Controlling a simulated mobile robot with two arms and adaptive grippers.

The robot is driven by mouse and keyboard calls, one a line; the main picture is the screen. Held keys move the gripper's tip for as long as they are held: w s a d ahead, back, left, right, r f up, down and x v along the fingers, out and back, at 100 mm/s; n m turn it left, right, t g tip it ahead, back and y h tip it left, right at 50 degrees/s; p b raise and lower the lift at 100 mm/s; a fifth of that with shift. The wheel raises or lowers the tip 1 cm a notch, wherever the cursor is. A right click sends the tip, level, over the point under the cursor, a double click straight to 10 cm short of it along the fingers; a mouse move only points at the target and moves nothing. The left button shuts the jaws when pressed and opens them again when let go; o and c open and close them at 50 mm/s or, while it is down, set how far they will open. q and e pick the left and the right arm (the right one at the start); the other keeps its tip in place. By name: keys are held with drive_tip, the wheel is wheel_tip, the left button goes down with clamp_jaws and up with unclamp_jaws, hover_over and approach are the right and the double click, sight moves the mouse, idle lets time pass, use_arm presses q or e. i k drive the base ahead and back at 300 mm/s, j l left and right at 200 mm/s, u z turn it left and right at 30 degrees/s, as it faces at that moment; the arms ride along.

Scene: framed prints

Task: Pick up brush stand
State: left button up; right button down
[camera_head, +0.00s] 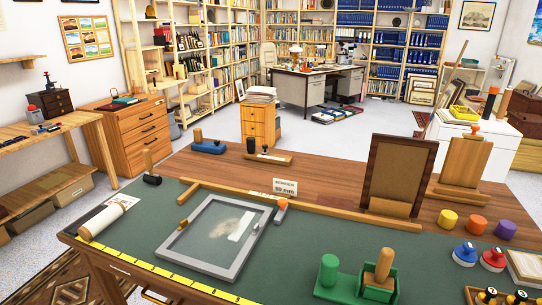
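No thing here is clearly a brush stand. A small green holder (350,292) at the front right of the near table has a wooden-handled piece (384,264) upright in it and a green cylinder (328,270) beside that. A wooden stand (464,168) with an orange-topped piece stands at the table's back right. Two low pieces with upright handles, one blue (208,147) and one wooden (267,157), lie along the back edge. I cannot tell which is the brush stand. Neither of my grippers is in view.
The table's green mat (165,225) bears a grey frame (215,235), a paper roll (102,218) and a wooden T-square (300,205). A brown framed board (398,172) stands upright behind. Yellow, orange and purple cylinders (505,230) and several stampers crowd the right.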

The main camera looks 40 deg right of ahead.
sight(331, 286)
drive_tip(key=z, duration=1.9)
